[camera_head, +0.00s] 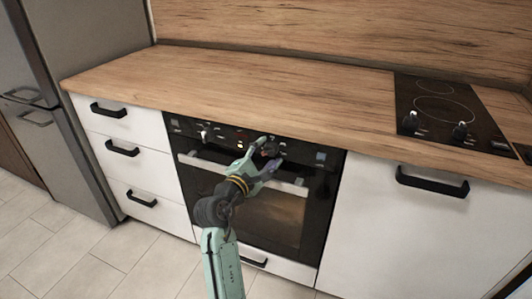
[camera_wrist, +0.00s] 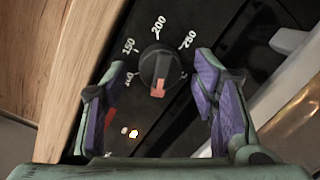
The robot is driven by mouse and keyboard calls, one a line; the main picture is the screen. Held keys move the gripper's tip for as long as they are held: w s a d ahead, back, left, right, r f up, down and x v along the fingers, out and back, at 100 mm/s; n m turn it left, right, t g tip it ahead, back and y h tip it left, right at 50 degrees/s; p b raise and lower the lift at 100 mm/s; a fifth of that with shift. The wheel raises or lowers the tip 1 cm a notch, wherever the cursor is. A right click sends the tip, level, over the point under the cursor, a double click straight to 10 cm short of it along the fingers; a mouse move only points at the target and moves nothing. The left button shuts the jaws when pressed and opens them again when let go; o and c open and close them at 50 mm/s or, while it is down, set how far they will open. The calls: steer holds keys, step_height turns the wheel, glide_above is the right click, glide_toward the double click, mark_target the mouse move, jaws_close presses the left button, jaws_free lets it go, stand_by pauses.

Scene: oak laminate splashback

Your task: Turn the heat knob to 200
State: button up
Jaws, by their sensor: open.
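The heat knob (camera_wrist: 155,66) is round and black with an orange-red mark, on the oven's dark control panel (camera_wrist: 190,22). Numbers 100, 150, 200 and 250 run around it; the 200 (camera_wrist: 159,27) is above the knob in the wrist view. The orange-red mark (camera_wrist: 157,90) is at the knob's lower side there, facing away from 200. My gripper (camera_wrist: 159,75) is open, with one purple-padded finger on each side of the knob and visible gaps between. In the head view my gripper (camera_head: 268,151) is at the panel's right part, around the dark knob (camera_head: 270,148).
The oven (camera_head: 270,215) has a pale horizontal handle (camera_head: 205,164) below the panel. Another knob (camera_head: 205,134) is further left on the panel. The wooden countertop (camera_head: 230,85) overhangs above. A cooktop (camera_head: 440,105) with knobs is at the right. Small lights (camera_wrist: 132,132) glow on the panel.

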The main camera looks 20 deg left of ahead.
steer(key=shift+c, duration=0.6)
steer(key=c, duration=1)
steer(key=shift+c, duration=0.3)
